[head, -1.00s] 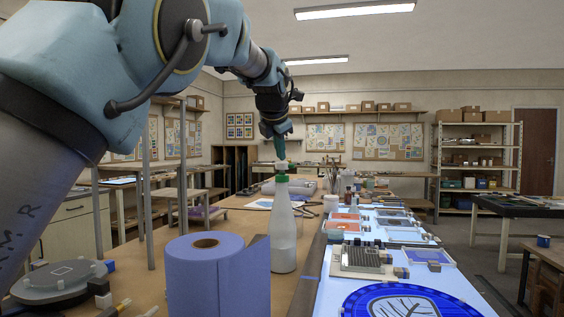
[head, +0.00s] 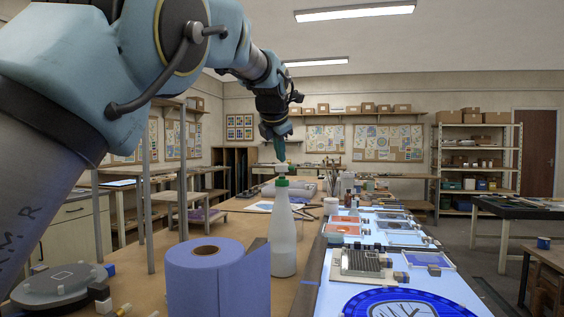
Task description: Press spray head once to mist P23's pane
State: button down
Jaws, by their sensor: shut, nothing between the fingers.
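A white spray bottle (head: 283,232) with a green collar and a white spray head (head: 284,168) stands upright on the wooden bench. My gripper (head: 281,155) is shut and empty, with its fingertips pointing down at the top of the spray head. From this view I cannot tell whether the tips touch the head. A round blue glass pane (head: 385,303) with a pale leaf design lies on the light panel at the bottom right. Its near part is cut off by the frame. No label P23 is readable.
A blue paper roll (head: 205,280) stands close in front of the bottle, to its left. A grey turntable (head: 60,285) sits at the lower left. A ridged block (head: 362,262), trays and small jars crowd the bench right of the bottle.

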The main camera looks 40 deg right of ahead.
aim_at(280, 165)
jog(key=shift+r, duration=0.55)
notch_tip(280, 165, up, 5)
jog(key=p, duration=0.5)
jog(key=shift+r, duration=0.1)
dwell(0.6)
